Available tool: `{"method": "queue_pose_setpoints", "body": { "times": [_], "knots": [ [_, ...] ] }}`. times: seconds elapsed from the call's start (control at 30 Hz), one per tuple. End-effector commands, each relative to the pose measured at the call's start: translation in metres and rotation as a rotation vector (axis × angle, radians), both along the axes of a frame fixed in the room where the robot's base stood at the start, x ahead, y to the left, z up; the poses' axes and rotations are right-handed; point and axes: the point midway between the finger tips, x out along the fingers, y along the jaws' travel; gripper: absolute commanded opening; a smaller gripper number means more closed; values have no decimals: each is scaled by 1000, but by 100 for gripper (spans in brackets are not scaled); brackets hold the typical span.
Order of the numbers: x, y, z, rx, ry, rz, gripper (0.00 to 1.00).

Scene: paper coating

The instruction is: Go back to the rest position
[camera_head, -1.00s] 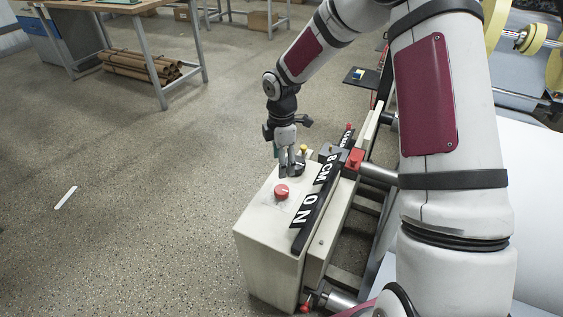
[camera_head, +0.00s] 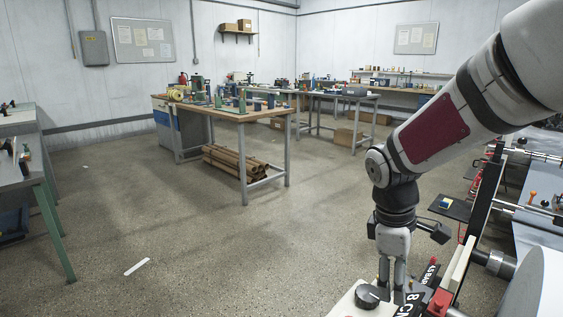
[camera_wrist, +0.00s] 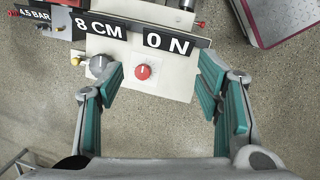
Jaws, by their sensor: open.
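My gripper (camera_head: 392,287) points down just above the light-coloured control box (camera_head: 345,306) at the bottom right of the head view. In the wrist view my gripper (camera_wrist: 163,100) is open, its teal-padded fingers wide apart with nothing between them. In the head view the grey knob (camera_head: 371,296) shows beside the fingers. The head view cuts off the front of the box.
The coating machine's rollers (camera_head: 540,215) and a large white roll (camera_head: 525,285) stand at the right. A workbench (camera_head: 225,112) with brown rolls (camera_head: 235,160) under it is at the middle back. A green-legged table (camera_head: 40,180) stands at left.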

Motion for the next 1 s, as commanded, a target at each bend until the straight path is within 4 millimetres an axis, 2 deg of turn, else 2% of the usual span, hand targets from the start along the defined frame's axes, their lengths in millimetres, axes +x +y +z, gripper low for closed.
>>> {"method": "queue_pose_setpoints", "body": {
  "times": [0.03,0.2,0.5,0.8,1.0],
  "knots": [
    [-13,-1,12,-9,-17,-47,59],
    [-57,-1,43,-15,-62,-222,59],
    [-139,4,77,27,-142,-530,59],
    [-215,15,85,127,-189,-808,59],
    [-251,22,80,193,-194,-935,59]
  ]
}}
